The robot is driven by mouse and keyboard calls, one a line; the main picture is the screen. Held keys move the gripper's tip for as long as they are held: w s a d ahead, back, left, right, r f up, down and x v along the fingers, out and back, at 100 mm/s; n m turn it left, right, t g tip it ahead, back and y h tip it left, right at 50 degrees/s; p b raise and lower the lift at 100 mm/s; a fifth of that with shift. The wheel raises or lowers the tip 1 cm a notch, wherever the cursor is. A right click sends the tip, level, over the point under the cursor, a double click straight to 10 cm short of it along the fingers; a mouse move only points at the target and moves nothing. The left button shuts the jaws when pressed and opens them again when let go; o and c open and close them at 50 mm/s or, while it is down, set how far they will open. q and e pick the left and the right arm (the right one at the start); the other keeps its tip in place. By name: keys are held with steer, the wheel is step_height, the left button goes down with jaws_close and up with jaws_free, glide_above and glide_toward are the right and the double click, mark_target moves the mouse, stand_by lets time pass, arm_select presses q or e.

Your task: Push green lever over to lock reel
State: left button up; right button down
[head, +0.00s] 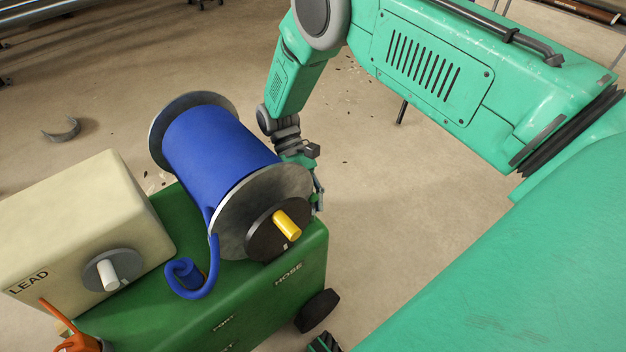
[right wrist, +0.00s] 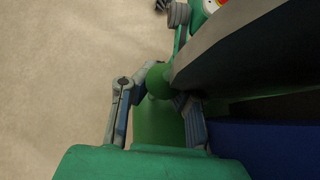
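The reel (head: 215,150) holds blue hose between two grey flanges and lies on its side on a green cart (head: 245,300). A yellow handle (head: 287,225) sticks out of the dark hub on its near face. My right gripper (head: 317,190) is beside the reel's right rim, partly hidden behind it. In the right wrist view, a round green knob (right wrist: 157,80), apparently the green lever's end, shows between the spread fingers of my right gripper (right wrist: 155,90). The left finger is close to the knob; contact is unclear. The flange covers part of the right finger.
A cream box (head: 70,235) marked LEAD, with a grey knob (head: 112,272), stands left of the reel. An orange part (head: 75,340) is at the lower left. A curved grey scrap (head: 63,130) lies on the floor. The floor right of the cart is clear.

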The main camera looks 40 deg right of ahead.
steer(key=shift+w+d, duration=0.1)
steer(key=shift+w, duration=0.4)
steer(key=c, duration=1.6)
jaws_free()
steer(key=shift+o, duration=0.3)
steer(key=shift+w+r, duration=0.15)
steer(key=v, duration=1.1)
steer(key=shift+w+r, duration=0.15)
steer(key=shift+w, duration=0.05)
steer(key=shift+d, duration=0.15)
steer(key=shift+s, duration=0.1)
